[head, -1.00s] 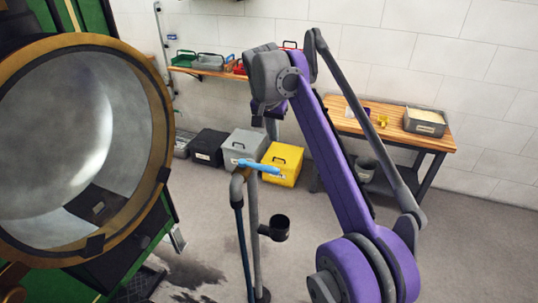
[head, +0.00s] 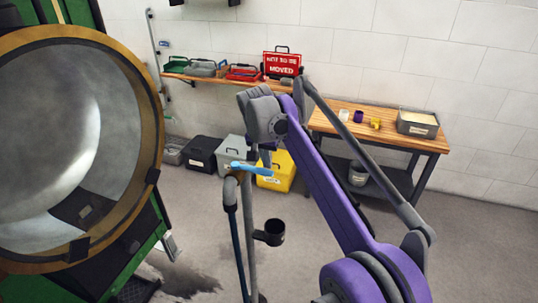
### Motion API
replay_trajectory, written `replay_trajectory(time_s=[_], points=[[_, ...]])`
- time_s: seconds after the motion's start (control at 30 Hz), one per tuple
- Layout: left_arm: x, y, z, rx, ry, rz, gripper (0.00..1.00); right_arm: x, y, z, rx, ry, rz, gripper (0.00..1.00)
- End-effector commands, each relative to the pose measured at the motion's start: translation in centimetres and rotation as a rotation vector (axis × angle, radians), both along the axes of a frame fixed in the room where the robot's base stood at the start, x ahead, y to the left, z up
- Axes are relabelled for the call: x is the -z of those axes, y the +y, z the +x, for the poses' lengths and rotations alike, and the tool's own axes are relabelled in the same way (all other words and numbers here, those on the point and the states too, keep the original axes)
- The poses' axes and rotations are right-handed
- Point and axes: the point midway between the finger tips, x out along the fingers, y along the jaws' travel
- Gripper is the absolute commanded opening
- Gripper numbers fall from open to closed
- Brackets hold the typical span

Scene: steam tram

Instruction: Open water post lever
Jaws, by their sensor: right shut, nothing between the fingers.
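The water post (head: 249,225) is a grey upright pipe with a dark hose on its bent spout, standing in the middle of the floor. Its light blue lever (head: 251,168) lies near level across the top, pointing right. My right arm comes in from the right, and its wrist is above and just behind the lever in the picture. My right gripper (head: 265,157) points down close to the lever, small and partly hidden by the wrist; it is shut and empty. I cannot tell whether it touches the lever. My left gripper is out of view.
A dark cup (head: 273,231) sits on a bracket on the post. The tram's round boiler front (head: 150,120) fills the left. Behind stand a yellow box (head: 278,180), a grey box (head: 229,152), a black box (head: 203,152) and a wooden workbench (head: 440,141). Floor at the right is clear.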

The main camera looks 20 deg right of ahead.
Motion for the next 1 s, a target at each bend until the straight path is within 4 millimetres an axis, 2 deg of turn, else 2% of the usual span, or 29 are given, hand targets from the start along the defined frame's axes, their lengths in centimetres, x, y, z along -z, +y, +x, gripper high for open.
replay_trajectory(time_s=[0.13, 0.57, 1.0], points=[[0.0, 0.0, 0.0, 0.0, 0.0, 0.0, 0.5, -0.2, 0.6, -0.8, -0.001, 0.0, 0.0, 0.0], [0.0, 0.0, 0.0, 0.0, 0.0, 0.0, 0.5, -0.3, 0.7, -1.0, 0.002, 0.0, 0.001, 0.0], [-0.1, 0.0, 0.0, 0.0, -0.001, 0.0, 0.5, -0.3, 1.7, -2.3, 0.061, 0.0, 0.0, 0.0]])
